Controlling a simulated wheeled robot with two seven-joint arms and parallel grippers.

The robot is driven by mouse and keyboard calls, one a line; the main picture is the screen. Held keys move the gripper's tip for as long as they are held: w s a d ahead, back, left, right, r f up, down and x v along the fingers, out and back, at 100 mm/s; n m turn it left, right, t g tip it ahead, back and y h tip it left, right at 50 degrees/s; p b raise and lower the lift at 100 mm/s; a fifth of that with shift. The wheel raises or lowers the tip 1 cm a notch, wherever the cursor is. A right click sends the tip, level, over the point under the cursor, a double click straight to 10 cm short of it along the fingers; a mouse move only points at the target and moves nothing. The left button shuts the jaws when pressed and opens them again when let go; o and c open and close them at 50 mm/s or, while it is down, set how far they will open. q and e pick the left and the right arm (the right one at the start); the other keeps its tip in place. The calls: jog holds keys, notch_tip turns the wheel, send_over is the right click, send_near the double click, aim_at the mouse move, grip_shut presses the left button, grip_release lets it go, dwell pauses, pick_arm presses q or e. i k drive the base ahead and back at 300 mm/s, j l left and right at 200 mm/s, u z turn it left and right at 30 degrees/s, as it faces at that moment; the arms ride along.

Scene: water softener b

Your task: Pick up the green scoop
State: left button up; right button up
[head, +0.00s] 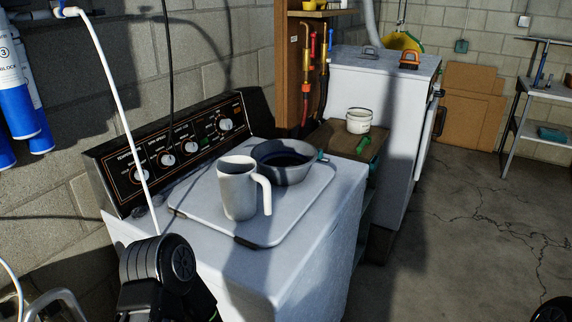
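A small bright green object (363,144), which looks like the green scoop, lies on a brown wooden surface (334,137) between the two white machines. It is small in the head view, and I cannot make out its full shape. A black part of my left arm shows at the lower left, in front of the near machine. A black piece at the bottom right corner seems to be part of my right arm. No fingertips of either gripper show. Both visible arm parts are well apart from the green object.
A white pitcher (238,190) and a dark grey bowl (285,168) stand on the near white machine (300,262). A white pot (358,121) stands behind the green object. A second white machine (378,88) is behind. Concrete floor (460,225) at right is clear.

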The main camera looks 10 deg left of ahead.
aim_at(366, 141)
jog(key=i+l+z, duration=0.1)
jog(key=i+l, duration=0.2)
jog(key=l, duration=0.15)
jog(key=i+l+z, duration=0.1)
jog(key=i+l, duration=0.15)
jog(key=l, duration=0.2)
jog(key=i+l, duration=0.35)
jog(key=i+j+z, duration=0.2)
jog(key=i, duration=0.35)
jog(key=i+z, duration=0.25)
jog(key=i, duration=0.25)
jog(key=i+j, duration=0.1)
jog(key=j, duration=0.45)
jog(key=z, duration=0.05)
